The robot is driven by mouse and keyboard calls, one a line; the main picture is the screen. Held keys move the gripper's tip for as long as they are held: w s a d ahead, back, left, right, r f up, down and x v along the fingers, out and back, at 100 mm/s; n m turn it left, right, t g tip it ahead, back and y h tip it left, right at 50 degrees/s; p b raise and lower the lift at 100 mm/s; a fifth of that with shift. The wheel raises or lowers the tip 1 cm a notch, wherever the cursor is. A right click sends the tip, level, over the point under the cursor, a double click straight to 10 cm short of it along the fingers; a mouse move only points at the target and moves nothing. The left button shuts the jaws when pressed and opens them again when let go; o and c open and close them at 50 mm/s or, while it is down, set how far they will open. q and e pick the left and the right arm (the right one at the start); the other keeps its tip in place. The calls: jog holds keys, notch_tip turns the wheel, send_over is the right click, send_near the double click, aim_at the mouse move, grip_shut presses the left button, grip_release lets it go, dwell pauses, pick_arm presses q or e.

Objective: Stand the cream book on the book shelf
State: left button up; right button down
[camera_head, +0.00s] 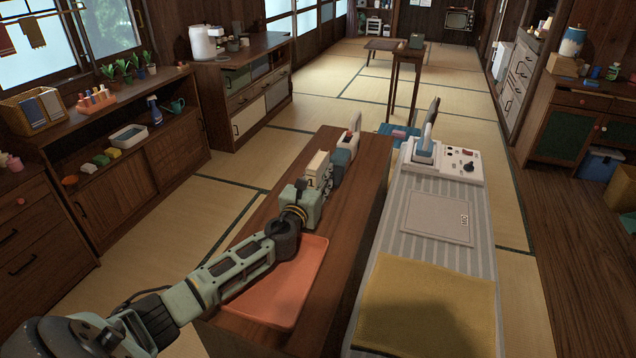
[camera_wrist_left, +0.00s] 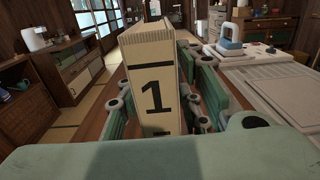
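The cream book (camera_head: 318,166) stands upright on the brown wooden table, just beyond my left gripper in the head view. In the left wrist view the cream book (camera_wrist_left: 153,98) fills the gap between the fingers, its spine with a black "1" facing the camera. My left gripper (camera_head: 312,192), also in the left wrist view (camera_wrist_left: 158,112), has a green finger close against each side of it and looks shut on it. Whether its lower edge touches the table is hidden. I cannot pick out the book shelf for certain. My right gripper is not in view.
An orange tray (camera_head: 283,284) lies under my left forearm. A blue-grey object (camera_head: 341,160) stands close behind the book, and a white object with red (camera_head: 351,130) is farther back. To the right are a striped counter (camera_head: 385,245) and a yellow cloth (camera_head: 425,305).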

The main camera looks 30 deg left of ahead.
pick_arm(q)
grip_shut()
